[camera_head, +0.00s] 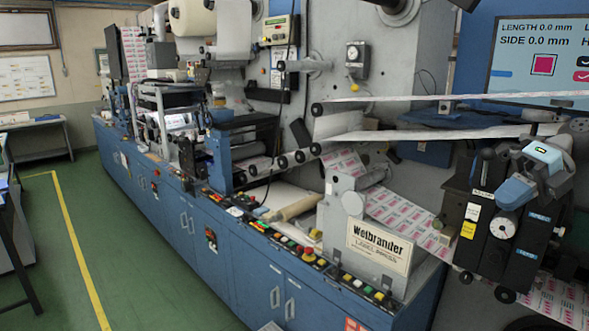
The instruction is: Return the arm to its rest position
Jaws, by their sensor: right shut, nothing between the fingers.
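My right gripper (518,192) shows at the right side of the head view, with a blue and grey body. Its fingers are shut and hold nothing. It is in front of the upper part of a black control unit (497,235) with white knobs and yellow and white labels. I cannot tell whether it touches the unit. Most of my right arm is hidden or out of the picture. My left gripper is not in view.
The long blue web machine (250,285) fills the middle, with a Weibrander sign (379,248) on its front end. Printed web (400,212) runs beneath the rollers towards the unit. A display screen (540,60) is at the upper right. Green floor (130,250) lies clear at left.

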